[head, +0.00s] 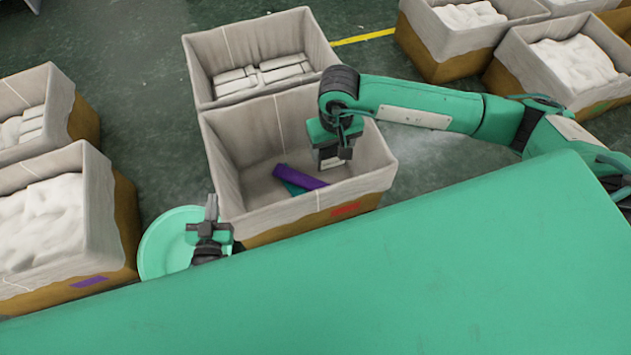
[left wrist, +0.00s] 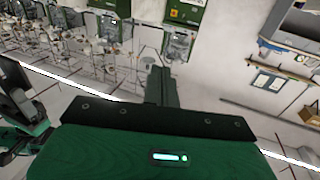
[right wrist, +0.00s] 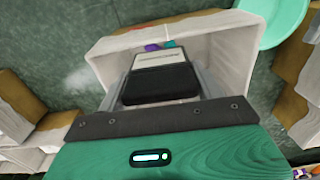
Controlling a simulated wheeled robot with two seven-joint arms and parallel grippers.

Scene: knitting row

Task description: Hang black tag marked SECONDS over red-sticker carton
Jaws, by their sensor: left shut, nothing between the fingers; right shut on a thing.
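The red-sticker carton (head: 225,185) stands at the centre of the head view, lined with pale cloth. Its red sticker (head: 345,210) is low on the near side. A purple roll (head: 300,177) and a teal one (head: 291,188) lie inside. My right gripper (head: 330,150) is over this carton, shut on a dark piece with a pale face (right wrist: 162,60), which I take for the black tag; its lettering is not legible. The piece appears above the rolls, apart from the rim. My left gripper (head: 211,208) is shut and empty, pointing up, left of the carton.
Another lined carton (head: 260,42) with folded white goods adjoins behind. A purple-sticker carton (head: 120,235) stands at left, more cartons (head: 450,55) at back right. A round green disc (head: 160,245) is behind my left gripper. Green floor lies between.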

